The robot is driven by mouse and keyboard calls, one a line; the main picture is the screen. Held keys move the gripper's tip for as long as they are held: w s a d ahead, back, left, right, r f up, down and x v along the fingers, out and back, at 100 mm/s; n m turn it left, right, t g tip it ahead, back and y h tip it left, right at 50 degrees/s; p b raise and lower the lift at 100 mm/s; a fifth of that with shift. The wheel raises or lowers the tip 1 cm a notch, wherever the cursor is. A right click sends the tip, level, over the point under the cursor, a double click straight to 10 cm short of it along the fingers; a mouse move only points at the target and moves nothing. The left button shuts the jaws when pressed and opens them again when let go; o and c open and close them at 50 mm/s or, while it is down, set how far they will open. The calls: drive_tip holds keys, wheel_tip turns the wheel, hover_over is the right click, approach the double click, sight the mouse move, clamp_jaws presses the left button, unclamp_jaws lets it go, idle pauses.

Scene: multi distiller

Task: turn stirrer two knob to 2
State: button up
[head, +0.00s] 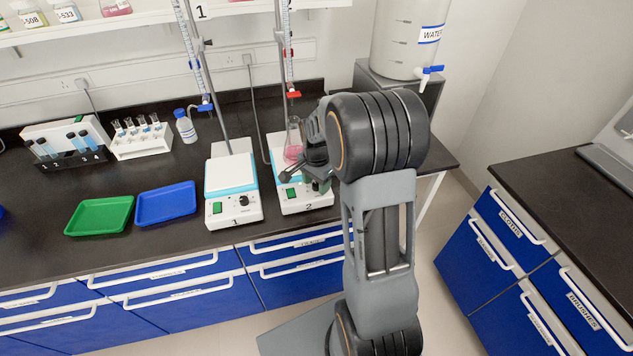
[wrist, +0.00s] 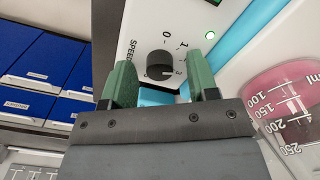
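Stirrer two (head: 309,200), white with a blue band and a "2" on its front, stands on the bench at the right of stirrer one. Its black speed knob (wrist: 160,64) shows in the wrist view, with 0 and 1 above it. A pale mark on the knob points to the lower right, towards a small numeral that looks like 3. The numeral 2 is not clear, probably behind a finger. My gripper (wrist: 159,75) is open, its green fingers on either side of the knob. I cannot tell whether they touch it. In the head view my gripper (head: 305,173) hides the knob.
A flask of pink liquid (head: 293,151) stands on stirrer two, under a burette with a red tap (head: 292,94). Stirrer one (head: 234,208) is close at the left. A green light (wrist: 210,36) glows on the panel. Blue (head: 165,204) and green trays (head: 99,216) lie further left.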

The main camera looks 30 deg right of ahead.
sight(316, 183)
wheel_tip(316, 183, up, 14)
idle(0.7)
drive_tip(key=shift+f, duration=0.1)
idle(0.4)
drive_tip(key=s+a+n+t, duration=0.2)
drive_tip(key=s+a+n, duration=0.2)
drive_tip(key=s+n, duration=0.3)
drive_tip(key=s+a+f+n+t, duration=0.1)
drive_tip(key=s+a+n, duration=0.4)
drive_tip(key=s+n, duration=0.2)
drive_tip(key=shift+s+a+f+t, duration=0.3)
drive_tip(key=shift+s+t, duration=0.1)
drive_tip(key=shift+s, duration=0.65)
